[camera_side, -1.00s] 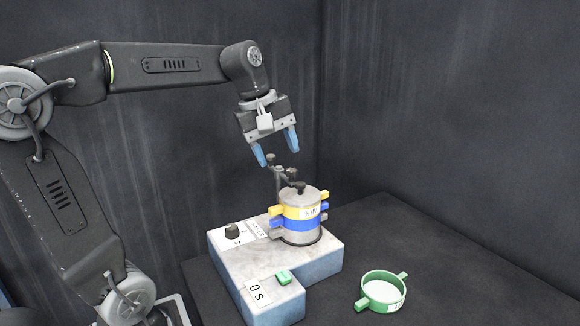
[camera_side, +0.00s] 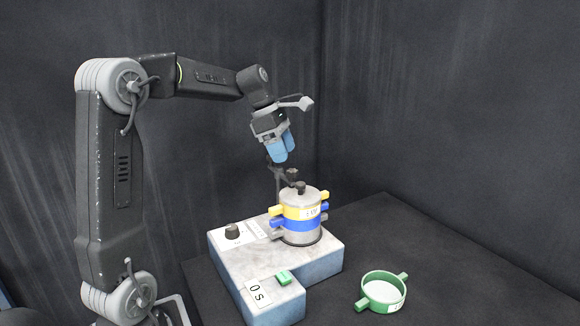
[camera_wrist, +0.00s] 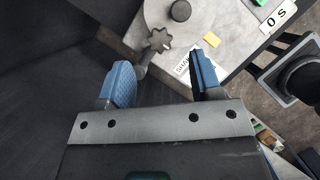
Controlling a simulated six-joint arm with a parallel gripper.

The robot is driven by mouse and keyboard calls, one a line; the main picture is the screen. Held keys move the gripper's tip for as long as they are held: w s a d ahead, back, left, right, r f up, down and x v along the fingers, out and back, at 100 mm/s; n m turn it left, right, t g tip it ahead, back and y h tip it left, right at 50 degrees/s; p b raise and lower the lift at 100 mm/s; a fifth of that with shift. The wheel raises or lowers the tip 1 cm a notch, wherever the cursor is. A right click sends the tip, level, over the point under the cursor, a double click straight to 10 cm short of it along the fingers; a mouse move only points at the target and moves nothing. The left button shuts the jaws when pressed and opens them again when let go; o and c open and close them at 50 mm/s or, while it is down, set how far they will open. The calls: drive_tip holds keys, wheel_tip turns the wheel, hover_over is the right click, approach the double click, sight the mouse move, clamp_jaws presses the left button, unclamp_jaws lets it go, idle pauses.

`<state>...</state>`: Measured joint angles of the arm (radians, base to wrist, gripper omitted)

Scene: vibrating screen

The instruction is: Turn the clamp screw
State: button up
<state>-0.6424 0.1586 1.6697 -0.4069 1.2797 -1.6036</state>
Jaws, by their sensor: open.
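The clamp stands on a slim post behind the sieve stack (camera_side: 300,228). Its dark clamp screw shows in the wrist view as a star-shaped knob (camera_wrist: 160,41), centred beyond my fingertips. In the side view, dark knobs of the clamp (camera_side: 292,173) show just above the lid, partly behind my fingers. My gripper (camera_side: 284,156) is tilted downward above the clamp, with its blue fingers apart and empty. In the wrist view, the fingers of my gripper (camera_wrist: 163,62) lie to either side of the knob's line. I cannot tell the exact gap to the screw.
The stack has yellow, blue and grey tabbed rings on a grey shaker base (camera_side: 312,265). A green ring (camera_side: 383,291) lies on the dark table at right.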

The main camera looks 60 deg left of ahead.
sight(292, 170)
drive_tip(key=x, duration=0.5)
drive_tip(key=c, duration=0.9)
